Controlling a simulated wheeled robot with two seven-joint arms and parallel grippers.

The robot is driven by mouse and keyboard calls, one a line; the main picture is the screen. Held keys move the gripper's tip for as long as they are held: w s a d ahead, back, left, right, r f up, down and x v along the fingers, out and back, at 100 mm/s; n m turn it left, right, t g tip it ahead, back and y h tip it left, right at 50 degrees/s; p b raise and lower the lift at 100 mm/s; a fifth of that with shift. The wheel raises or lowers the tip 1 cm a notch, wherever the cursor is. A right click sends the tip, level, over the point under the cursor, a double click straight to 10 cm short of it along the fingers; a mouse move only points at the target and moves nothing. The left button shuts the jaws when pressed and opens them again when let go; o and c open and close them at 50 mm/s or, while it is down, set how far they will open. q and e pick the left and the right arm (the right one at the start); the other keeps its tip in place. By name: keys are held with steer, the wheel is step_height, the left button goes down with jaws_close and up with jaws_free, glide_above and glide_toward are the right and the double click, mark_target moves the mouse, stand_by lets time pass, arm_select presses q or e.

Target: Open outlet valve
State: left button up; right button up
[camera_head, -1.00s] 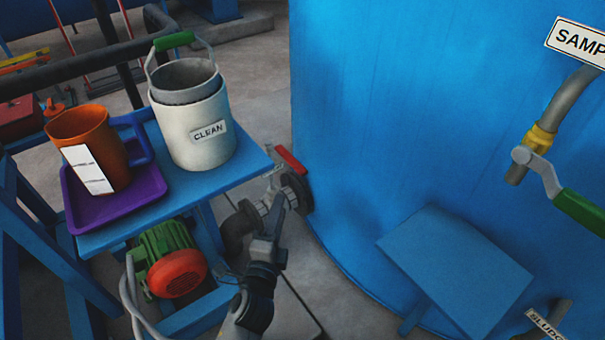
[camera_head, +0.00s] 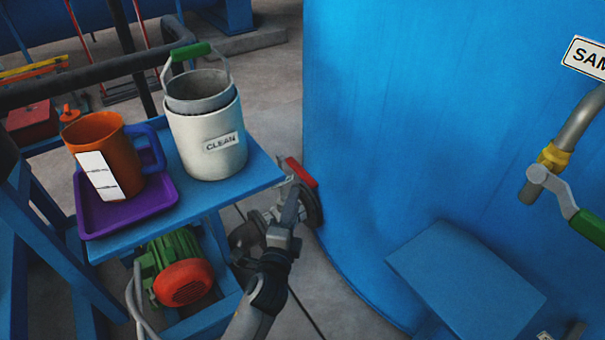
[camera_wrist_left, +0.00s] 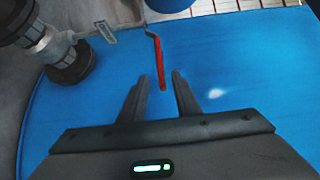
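The outlet valve (camera_head: 308,203) is on a grey pipe at the lower left of the blue tank (camera_head: 410,120). Its red lever handle (camera_head: 301,172) sticks out above the flange, and it also shows in the left wrist view (camera_wrist_left: 160,62). My left gripper (camera_head: 292,196) is just in front of the valve, below the handle. In the left wrist view its two dark fingers (camera_wrist_left: 159,82) are apart. The end of the red handle appears between the fingertips, with no finger seen closed on it. My right gripper is not in view.
A green pump motor (camera_head: 172,268) is below. A blue platform (camera_head: 465,280) and a green-handled sample valve (camera_head: 585,226) are right.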

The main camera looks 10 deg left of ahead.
mark_target(301, 178)
arm_select(q)
steer(key=w+b, duration=0.1)
steer(key=w, duration=0.9)
steer(key=shift+w, duration=0.8)
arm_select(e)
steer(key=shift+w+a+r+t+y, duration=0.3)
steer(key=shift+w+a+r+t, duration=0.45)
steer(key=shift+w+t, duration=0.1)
arm_select(q)
jaws_close()
